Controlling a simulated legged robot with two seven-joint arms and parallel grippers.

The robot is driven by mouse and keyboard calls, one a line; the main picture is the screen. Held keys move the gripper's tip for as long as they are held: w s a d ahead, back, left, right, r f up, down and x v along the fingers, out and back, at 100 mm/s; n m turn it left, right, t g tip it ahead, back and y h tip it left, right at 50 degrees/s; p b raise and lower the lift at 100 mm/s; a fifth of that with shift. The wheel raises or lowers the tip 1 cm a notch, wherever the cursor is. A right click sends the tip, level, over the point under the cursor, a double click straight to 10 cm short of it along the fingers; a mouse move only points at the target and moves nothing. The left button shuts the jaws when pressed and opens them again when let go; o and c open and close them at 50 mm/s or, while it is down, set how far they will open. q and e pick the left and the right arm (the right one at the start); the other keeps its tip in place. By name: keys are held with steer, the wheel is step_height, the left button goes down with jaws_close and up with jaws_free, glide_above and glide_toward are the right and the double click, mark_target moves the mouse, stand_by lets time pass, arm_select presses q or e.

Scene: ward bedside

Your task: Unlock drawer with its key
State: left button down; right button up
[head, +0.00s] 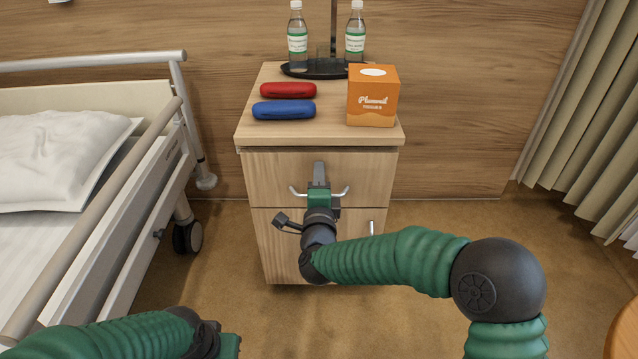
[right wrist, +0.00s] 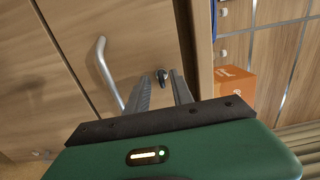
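The bedside cabinet's top drawer (head: 365,172) is closed, with a curved metal handle (head: 342,193). In the right wrist view the handle (right wrist: 108,75) is left of a small dark metal piece (right wrist: 162,76) on the drawer front. That piece is at the lock; I cannot tell whether a key is in it. My right gripper (head: 319,166) points at the drawer front, hiding the lock in the head view. Its fingers (right wrist: 161,88) are apart, with the metal piece showing between their tips; contact is unclear. My left gripper (head: 228,346) shows only partly at the bottom edge, fingertips hidden.
On the cabinet top are a red case (head: 288,90), a blue case (head: 284,109), an orange tissue box (head: 373,100) and a dark tray (head: 316,75) with two bottles. A bed with a rail (head: 100,215) stands at left. Curtains (head: 590,120) hang at right.

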steer(key=shift+w, duration=0.35)
jaws_close()
